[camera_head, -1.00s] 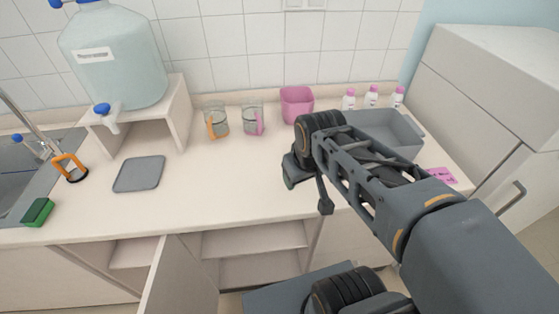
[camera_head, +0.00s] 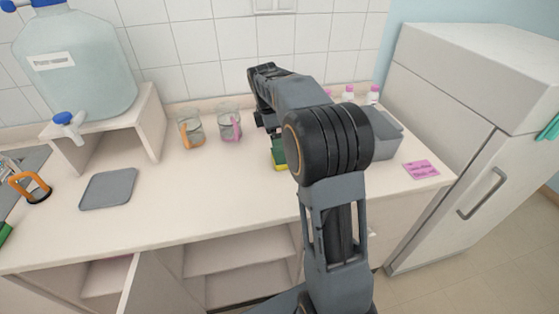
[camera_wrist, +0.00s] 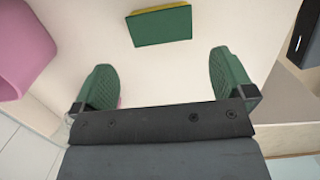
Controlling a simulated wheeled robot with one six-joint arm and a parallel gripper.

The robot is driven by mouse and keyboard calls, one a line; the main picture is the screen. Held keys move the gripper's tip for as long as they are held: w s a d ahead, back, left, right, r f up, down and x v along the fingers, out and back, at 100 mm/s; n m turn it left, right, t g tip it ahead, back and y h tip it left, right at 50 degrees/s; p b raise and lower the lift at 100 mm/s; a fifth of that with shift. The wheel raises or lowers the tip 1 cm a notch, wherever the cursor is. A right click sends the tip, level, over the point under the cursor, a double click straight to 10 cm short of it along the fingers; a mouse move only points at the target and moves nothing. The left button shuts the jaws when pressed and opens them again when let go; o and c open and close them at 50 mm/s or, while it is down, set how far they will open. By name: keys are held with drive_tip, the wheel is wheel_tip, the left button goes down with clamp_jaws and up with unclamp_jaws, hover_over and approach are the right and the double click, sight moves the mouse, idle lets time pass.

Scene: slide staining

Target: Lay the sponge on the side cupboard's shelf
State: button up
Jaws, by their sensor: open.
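A green and yellow sponge (camera_head: 279,155) lies on the counter, partly hidden behind my arm in the head view. In the wrist view the sponge (camera_wrist: 160,25) lies flat beyond my fingertips, between their lines and apart from both. My gripper (camera_wrist: 164,80) is open and empty, with its two green ribbed fingers spread wide. In the head view most of my gripper is hidden by my wrist. Under the counter, an open cupboard shows a pale, bare shelf (camera_head: 240,254); its door (camera_head: 160,285) stands swung out to the left.
A pink container (camera_wrist: 25,45) stands close on the wrist view's left. A grey mat (camera_head: 108,188) lies left. Another green item (camera_head: 5,233) is at the left edge.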

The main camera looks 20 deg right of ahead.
sight(279, 155)
drive_tip(key=shift+s+d+f, duration=0.1)
drive_tip(key=shift+d+f, duration=0.15)
drive_tip(key=shift+f, duration=1.25)
drive_tip(key=shift+s+d+f, duration=0.1)
drive_tip(key=shift+d+f, duration=0.1)
drive_tip(key=shift+f, duration=1.35)
drive_tip(key=shift+d+f, duration=0.25)
drive_tip(key=shift+f, duration=1.25)
drive_tip(key=shift+c, duration=0.2)
drive_tip(key=c, duration=0.6)
drive_tip(key=shift+r, duration=0.1)
drive_tip(key=shift+c, duration=0.2)
